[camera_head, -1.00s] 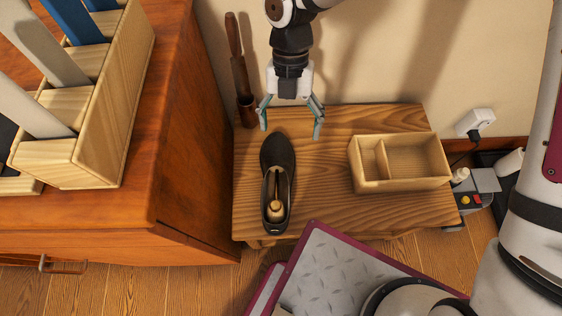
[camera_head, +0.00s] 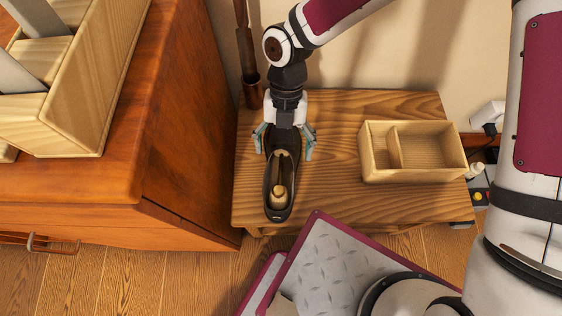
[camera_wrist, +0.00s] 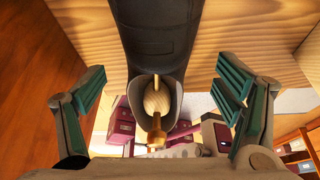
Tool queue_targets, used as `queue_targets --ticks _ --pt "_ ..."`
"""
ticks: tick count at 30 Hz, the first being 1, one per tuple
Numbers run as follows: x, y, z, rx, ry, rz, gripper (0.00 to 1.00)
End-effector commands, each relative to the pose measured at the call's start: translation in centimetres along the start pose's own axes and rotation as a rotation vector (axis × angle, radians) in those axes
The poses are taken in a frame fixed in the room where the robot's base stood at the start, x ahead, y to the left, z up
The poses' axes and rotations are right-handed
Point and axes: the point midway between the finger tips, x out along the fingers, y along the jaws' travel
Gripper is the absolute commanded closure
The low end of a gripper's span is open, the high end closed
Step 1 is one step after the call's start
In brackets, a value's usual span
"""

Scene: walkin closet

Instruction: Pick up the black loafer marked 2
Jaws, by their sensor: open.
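The black loafer (camera_head: 279,207) sits on the wooden bench (camera_head: 335,195), with a wooden shoe tree (camera_head: 279,191) inside it. Its toe points to the wall and lies partly hidden under my gripper. No mark 2 can be read on it. My gripper (camera_head: 284,150) is open, with one finger on each side of the loafer and nothing held. In the wrist view the loafer (camera_wrist: 155,45) runs down the middle between the open fingers (camera_wrist: 158,100), apart from both. The brass knob of the shoe tree shows in its opening.
A two-part wooden box (camera_head: 415,178) stands on the right of the bench. A dark tube holder (camera_head: 250,92) stands at the back left. A wooden cabinet (camera_head: 190,130) rises close at left, bearing a slotted rack (camera_head: 95,105). The bench between loafer and box is clear.

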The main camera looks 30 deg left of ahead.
Motion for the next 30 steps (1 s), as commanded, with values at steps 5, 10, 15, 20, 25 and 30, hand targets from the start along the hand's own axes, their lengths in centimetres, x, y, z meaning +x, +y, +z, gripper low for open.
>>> queue_targets --ticks 5,10,15,20,25,30 --pt "2.7 0.2 -0.1 -0.001 0.002 -0.003 0.16" --pt "4.3 0.2 -0.1 0.0 0.001 -0.002 0.16" --pt "4.3 0.2 -0.2 0.001 0.001 -0.001 0.16" --pt "4.2 0.2 -0.2 0.001 0.001 -0.001 0.45" --pt "4.2 0.2 -0.2 0.001 0.001 -0.001 0.82" --pt "4.2 0.2 -0.2 0.0 0.001 -0.001 0.82"
